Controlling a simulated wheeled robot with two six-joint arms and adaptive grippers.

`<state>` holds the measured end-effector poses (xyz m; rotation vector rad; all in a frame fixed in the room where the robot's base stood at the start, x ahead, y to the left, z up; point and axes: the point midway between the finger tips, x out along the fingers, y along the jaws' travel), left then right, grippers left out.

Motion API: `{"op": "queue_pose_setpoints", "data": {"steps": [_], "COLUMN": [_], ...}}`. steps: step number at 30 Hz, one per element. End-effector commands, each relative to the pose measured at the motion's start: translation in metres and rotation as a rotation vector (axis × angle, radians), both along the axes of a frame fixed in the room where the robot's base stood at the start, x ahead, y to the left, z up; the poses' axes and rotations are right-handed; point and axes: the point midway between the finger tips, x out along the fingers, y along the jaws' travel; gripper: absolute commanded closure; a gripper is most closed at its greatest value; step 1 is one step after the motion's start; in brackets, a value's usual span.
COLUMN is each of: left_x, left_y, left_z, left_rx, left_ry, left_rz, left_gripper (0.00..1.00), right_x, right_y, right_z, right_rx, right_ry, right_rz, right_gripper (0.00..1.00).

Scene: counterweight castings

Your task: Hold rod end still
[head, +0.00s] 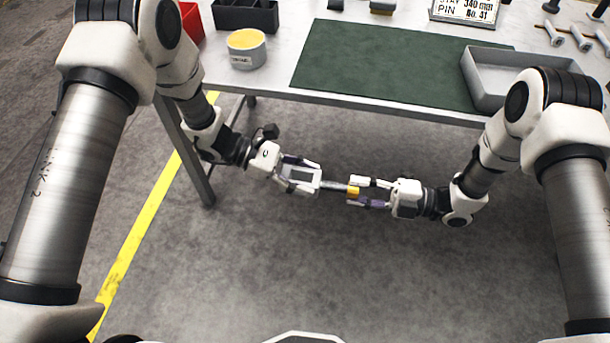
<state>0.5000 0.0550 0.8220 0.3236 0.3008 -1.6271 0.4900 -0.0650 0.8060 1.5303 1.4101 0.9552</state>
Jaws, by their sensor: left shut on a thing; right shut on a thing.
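A short dark rod (334,186) hangs in the air in front of the table, running roughly level between my two grippers. My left gripper (306,178) is shut around the rod's left part, where a light grey block-like shape shows between the fingers; its exact form is partly hidden. My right gripper (357,191) is shut on the rod's right end, where a yellow-orange band (352,192) shows between the fingers. A purple patch shows at the lower finger. The rod's tip inside the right gripper is hidden.
Behind stands a table (278,82) with a green mat (390,62), a grey tray (482,80), a yellow-topped tin (247,50), a black bin (246,17), a sign (466,10) and several pins (578,37). A yellow floor line (150,215) runs at left. The floor below the grippers is clear.

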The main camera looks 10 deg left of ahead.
Motion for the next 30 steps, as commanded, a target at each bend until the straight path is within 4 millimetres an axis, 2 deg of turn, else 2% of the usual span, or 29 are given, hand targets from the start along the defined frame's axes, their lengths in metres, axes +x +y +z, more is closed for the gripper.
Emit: {"op": "queue_pose_setpoints", "data": {"steps": [3, 29, 30], "left_x": [-0.0006, -0.0016, -0.0016], "left_y": [-0.0002, -0.0005, -0.0005], "left_z": [0.0006, 0.0015, 0.0015], "left_rx": [-0.002, -0.005, -0.005], "left_ry": [0.0, 0.002, 0.002], "left_rz": [-0.002, -0.006, -0.006], "left_gripper": [1.0, 1.0, 1.0], "right_x": [0.0012, 0.0016, 0.0014], "right_y": [0.0, 0.001, 0.001], "right_z": [0.0003, -0.0025, -0.0026], "right_rx": [0.03, 0.262, -0.252], "right_ry": [0.365, 3.125, -3.007], "right_rz": [-0.001, 0.001, -0.001], "right_gripper": [1.0, 1.0, 1.0]}}
